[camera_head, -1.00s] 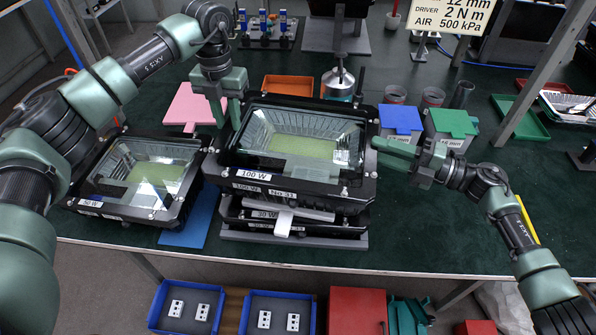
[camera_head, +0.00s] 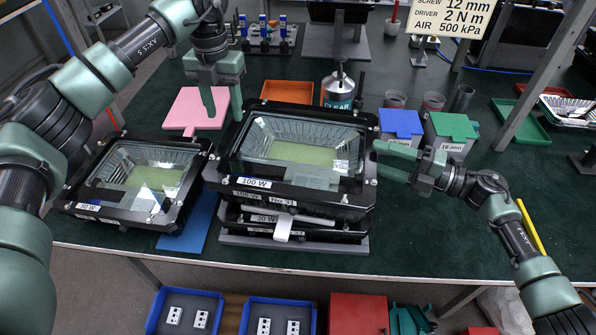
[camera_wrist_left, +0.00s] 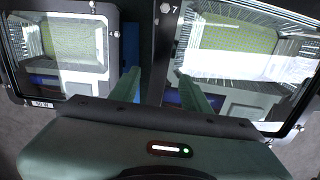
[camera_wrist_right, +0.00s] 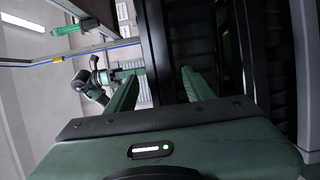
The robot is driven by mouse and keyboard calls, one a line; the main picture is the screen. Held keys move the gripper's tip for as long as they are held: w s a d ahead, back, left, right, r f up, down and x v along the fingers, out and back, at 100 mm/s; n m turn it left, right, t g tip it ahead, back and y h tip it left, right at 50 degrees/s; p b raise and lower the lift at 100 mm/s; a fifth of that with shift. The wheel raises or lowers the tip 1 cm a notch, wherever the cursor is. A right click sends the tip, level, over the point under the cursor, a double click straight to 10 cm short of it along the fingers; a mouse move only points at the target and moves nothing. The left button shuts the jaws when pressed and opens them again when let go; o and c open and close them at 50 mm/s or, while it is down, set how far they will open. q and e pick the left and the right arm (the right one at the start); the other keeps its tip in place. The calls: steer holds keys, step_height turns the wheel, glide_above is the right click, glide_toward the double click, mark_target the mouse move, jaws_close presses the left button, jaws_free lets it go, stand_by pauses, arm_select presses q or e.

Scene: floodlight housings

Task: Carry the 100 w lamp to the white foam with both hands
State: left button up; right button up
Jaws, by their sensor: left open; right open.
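The 100 W lamp (camera_head: 254,182) is a black-framed floodlight with a glass front, lying face up on top of a stack of similar lamps. Its glass and frame also show in the left wrist view (camera_wrist_left: 235,50). My left gripper (camera_head: 222,108) is open at the lamp's rear left corner, its fingers pointing down, one on the outer side and one near the frame. My right gripper (camera_head: 377,160) is open at the lamp's right side, its fingers pointing left; contact cannot be told. Dark ribbed housing fills the right wrist view beyond its fingers (camera_wrist_right: 160,85). I cannot make out a white foam.
A 50 W lamp (camera_head: 140,180) lies left on a blue sheet (camera_head: 192,228). A pink pad (camera_head: 195,108) and orange tray (camera_head: 288,91) lie behind. Blue (camera_head: 401,122) and grey-green (camera_head: 451,130) boxes stand close behind my right gripper.

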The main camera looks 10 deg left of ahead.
arm_select(q)
step_height(320, 180, up, 7)
steer(key=shift+f, duration=0.15)
arm_select(e)
steer(key=v, duration=1.2)
steer(key=shift+f, duration=0.1)
